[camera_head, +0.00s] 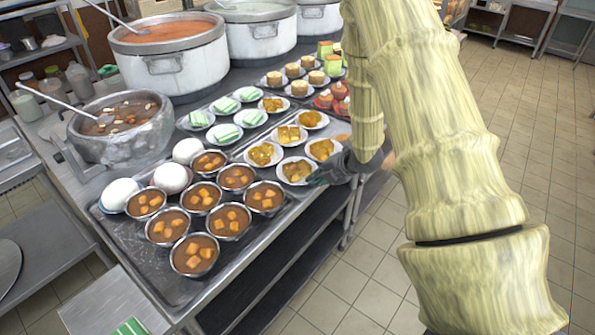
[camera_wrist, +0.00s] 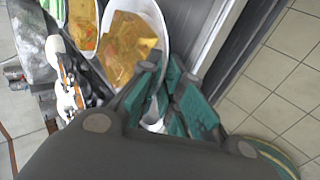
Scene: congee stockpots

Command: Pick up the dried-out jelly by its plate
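Several orange-brown jellies sit on small white plates on the tray at the counter's edge. The nearest jelly plate (camera_head: 281,180) is at the front of this group, and another jelly plate (camera_head: 333,157) lies just behind my gripper. I cannot tell which jelly is the dried-out one. My gripper (camera_head: 328,173) is low at the counter edge, right beside the nearest plate. In the wrist view, the teal fingertips of my gripper (camera_wrist: 166,72) are close together at the rim of a white plate (camera_wrist: 161,20) with an amber jelly (camera_wrist: 129,43). Whether they press on the rim is hidden.
Bowls of brown soup (camera_head: 195,255) and white domed items (camera_head: 171,178) fill the near tray. Green-striped cakes (camera_head: 225,133) and other desserts stand further back. Large stockpots (camera_head: 172,60) line the rear. Open tiled floor (camera_head: 535,160) lies to the right.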

